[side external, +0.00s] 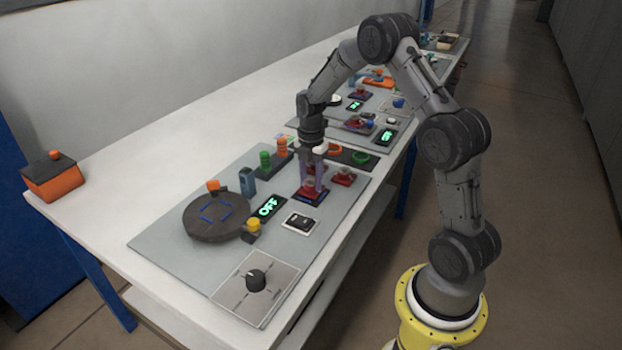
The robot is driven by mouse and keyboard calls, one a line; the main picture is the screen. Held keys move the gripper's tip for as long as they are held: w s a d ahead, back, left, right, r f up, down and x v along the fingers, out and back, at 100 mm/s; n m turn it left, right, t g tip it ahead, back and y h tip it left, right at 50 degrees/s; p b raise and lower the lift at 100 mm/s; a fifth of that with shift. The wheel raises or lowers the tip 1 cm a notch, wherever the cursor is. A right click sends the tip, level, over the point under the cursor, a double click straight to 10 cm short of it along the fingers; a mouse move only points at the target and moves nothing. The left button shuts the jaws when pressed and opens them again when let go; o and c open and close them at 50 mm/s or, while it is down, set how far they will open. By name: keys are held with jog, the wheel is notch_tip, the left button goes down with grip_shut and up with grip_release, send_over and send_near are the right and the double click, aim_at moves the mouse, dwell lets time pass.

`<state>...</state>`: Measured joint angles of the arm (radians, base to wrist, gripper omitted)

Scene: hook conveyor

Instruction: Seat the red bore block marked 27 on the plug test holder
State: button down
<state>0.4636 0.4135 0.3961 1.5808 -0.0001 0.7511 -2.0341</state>
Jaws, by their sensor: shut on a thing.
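My gripper (314,182) points straight down over the near panel, its pale purple fingers shut on a red block (311,191). The block is low, at a dark blue base (310,199) that looks like a holder. I cannot tell whether the block rests fully on it or is just above it. The fingers hide part of the block, and no number can be read. Another red piece (343,177) sits on the panel just right of my gripper. I cannot tell from this view which red piece bears 27.
A dark round turntable (214,217), a green OFF display (268,207), a rocker switch (300,222) and a knob (256,280) are left of and in front of my gripper. The table's left end is clear around an orange box (53,180).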

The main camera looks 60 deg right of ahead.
jog(key=shift+f, duration=0.3)
dwell(0.9)
dwell(0.5)
grip_release()
dwell(0.3)
jog(key=shift+r, duration=3.5)
jog(key=shift+a, duration=0.1)
